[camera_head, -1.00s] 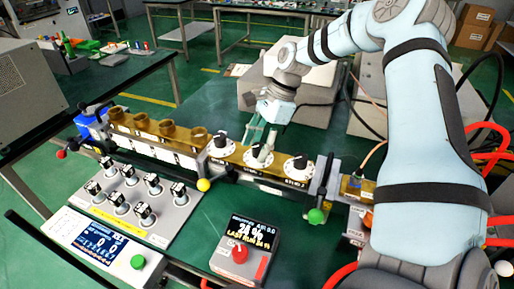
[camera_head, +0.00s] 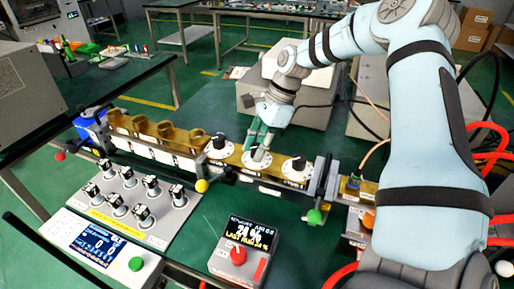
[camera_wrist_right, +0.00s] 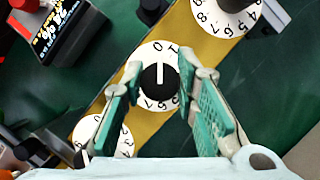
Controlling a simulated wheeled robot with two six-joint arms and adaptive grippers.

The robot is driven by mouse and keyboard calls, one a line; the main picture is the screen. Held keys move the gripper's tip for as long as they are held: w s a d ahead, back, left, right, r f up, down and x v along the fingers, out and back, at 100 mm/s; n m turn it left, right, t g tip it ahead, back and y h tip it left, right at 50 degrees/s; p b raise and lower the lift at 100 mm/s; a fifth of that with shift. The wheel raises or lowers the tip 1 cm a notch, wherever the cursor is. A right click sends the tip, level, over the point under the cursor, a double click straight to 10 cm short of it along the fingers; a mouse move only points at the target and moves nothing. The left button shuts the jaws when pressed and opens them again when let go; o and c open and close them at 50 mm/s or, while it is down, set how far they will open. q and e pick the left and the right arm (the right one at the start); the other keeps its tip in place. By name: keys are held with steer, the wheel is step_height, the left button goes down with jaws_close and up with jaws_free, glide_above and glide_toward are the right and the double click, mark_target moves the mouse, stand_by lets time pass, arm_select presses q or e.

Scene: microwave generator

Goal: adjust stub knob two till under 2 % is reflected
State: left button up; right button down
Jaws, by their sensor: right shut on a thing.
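Stub knob two (camera_head: 257,158) is the middle of three black knobs on white dials along the brass waveguide (camera_head: 232,157). My right gripper (camera_head: 260,145) comes down on it from above and is shut on it. In the right wrist view, the black knob (camera_wrist_right: 159,88) sits between the green finger pads of the gripper (camera_wrist_right: 161,84). Its white line points up, near the 0 and 1. The fingers hide parts of the dial's sides. The meter (camera_head: 247,243) seems to read 24 %, with a yellow last-run line below. My left gripper is out of view.
The other stub knobs, one (camera_head: 219,143) and three (camera_head: 296,165), stand close on either side. A green-knobbed clamp (camera_head: 315,216) is to the right. A panel of several switches (camera_head: 135,205) and a screen box (camera_head: 98,248) lie front left.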

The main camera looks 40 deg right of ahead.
steer(key=m+t+b, duration=0.1)
steer(key=m+b, duration=0.1)
steer(key=m, duration=0.1)
steer(key=shift+f+m+h+b, duration=0.15)
steer(key=shift+m+h+b, duration=0.15)
steer(key=shift+m+b, duration=0.1)
steer(key=m+t+h+b, duration=0.1)
steer(key=m+b, duration=0.2)
steer(key=m+h+b, duration=0.1)
steer(key=m+b, duration=0.2)
steer(key=b, duration=0.1)
steer(key=shift+m+t, duration=0.4)
steer(key=shift+m+h+b, duration=0.3)
steer(key=shift+m+b, duration=0.2)
steer(key=shift+b, duration=0.3)
steer(key=shift+m+b, duration=0.4)
steer(key=shift+m, duration=0.1)
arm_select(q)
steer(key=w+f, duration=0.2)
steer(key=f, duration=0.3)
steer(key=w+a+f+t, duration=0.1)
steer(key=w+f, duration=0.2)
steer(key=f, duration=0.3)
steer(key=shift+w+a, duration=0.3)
arm_select(e)
steer(key=shift+r, duration=0.2)
steer(key=c, duration=1.3)
jaws_free()
